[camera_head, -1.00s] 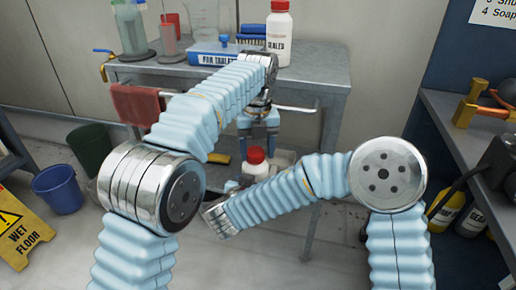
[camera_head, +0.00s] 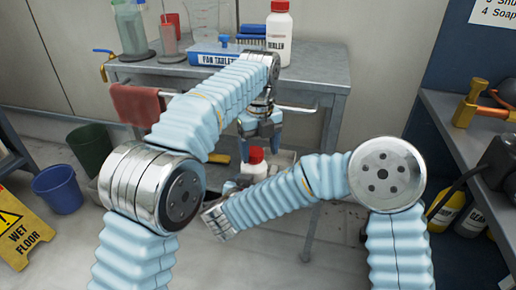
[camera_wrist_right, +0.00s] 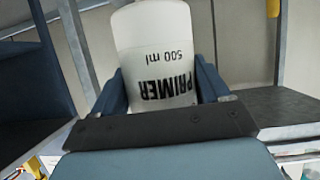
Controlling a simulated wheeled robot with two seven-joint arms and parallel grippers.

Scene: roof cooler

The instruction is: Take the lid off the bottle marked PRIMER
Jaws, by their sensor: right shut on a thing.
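The bottle marked PRIMER (camera_wrist_right: 160,60) fills the middle of the right wrist view, its label upside down there. My right gripper (camera_wrist_right: 170,100) is shut on its white body, one finger on each side. In the head view the red lid (camera_head: 256,156) is on top of a white bottle held low in front of the workbench; its label cannot be read there. My left gripper (camera_head: 261,143) points down just above the lid, with its fingers apart and nothing visible between them. Whether a finger touches the lid cannot be told. My right gripper's fingers are mostly hidden in the head view.
A metal workbench (camera_head: 330,75) stands behind, bearing a white bottle with a red lid (camera_head: 278,38), a blue tray (camera_head: 212,57) and beakers. A red cloth (camera_head: 136,104) hangs on its rail. A shelf (camera_head: 455,125) stands at right. Buckets and a yellow wet-floor sign (camera_head: 22,235) are at left.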

